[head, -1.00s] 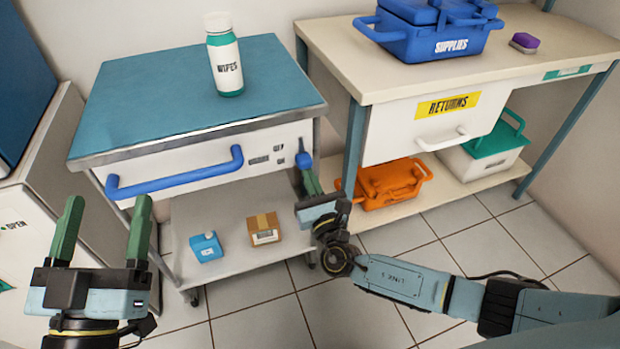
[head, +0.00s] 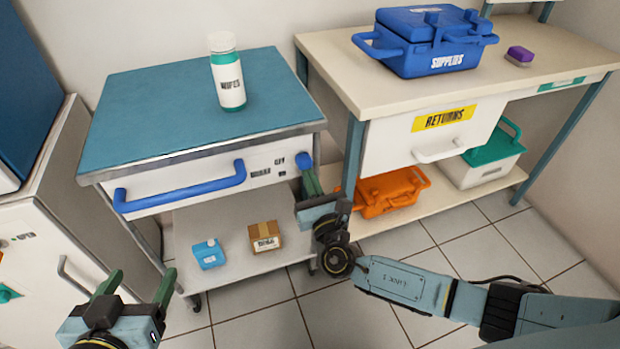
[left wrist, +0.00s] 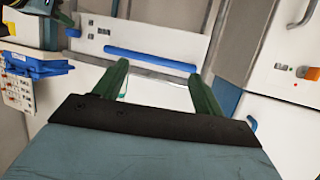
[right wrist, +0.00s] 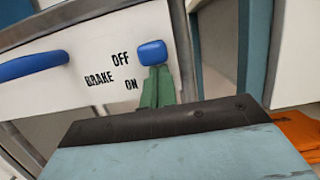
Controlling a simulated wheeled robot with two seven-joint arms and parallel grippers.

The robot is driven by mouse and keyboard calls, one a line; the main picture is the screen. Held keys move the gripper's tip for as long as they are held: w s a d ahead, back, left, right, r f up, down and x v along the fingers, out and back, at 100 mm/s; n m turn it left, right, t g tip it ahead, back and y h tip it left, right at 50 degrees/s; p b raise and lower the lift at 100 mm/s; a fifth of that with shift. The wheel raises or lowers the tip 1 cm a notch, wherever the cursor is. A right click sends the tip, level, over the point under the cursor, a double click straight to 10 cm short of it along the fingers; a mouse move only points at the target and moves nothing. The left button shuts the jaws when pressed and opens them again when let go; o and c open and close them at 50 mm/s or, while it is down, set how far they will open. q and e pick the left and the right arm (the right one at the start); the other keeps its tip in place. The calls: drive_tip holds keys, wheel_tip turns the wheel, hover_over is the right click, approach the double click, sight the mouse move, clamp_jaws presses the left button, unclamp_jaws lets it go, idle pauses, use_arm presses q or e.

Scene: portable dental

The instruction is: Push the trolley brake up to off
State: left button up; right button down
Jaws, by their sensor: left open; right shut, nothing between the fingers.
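The brake is a small blue knob (head: 303,161) at the right end of the white drawer front of the trolley (head: 200,152). In the right wrist view the knob (right wrist: 152,53) sits level with the printed word OFF, above the word ON. My right gripper (head: 308,175) is shut and empty. Its green fingertips (right wrist: 158,70) are right below the knob and appear to touch its underside. My left gripper (head: 138,282) is open and empty, at the lower left of the head view, away from the brake. Its fingers also show in the left wrist view (left wrist: 158,70).
A blue handle (head: 180,190) runs along the trolley front. A wipes bottle (head: 228,78) stands on top. A blue box (head: 208,254) and a cardboard box (head: 265,237) sit on the lower shelf. A bench with a RETURNS drawer (head: 415,138) stands close at right.

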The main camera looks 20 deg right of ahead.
drive_tip(key=shift+r, duration=0.15)
use_arm(q)
wheel_tip(320, 180, up, 13)
drive_tip(key=d+t+h+b, duration=0.2)
drive_tip(key=t+h+b, duration=0.15)
drive_tip(key=t, duration=0.55)
drive_tip(key=f+g, duration=0.2)
drive_tip(key=w+f+g+y+p, duration=0.1)
drive_tip(key=f+g, duration=0.1)
drive_tip(key=f, duration=0.1)
drive_tip(key=shift+w+a+f+y+p, duration=0.1)
drive_tip(key=shift+w+f+y+p, duration=0.05)
drive_tip(key=shift+f+y+p, duration=0.15)
use_arm(e)
drive_tip(key=s+f, duration=0.6)
drive_tip(key=s, duration=0.3)
drive_tip(key=shift+s+d+f, duration=0.15)
drive_tip(key=shift+s+f, duration=0.2)
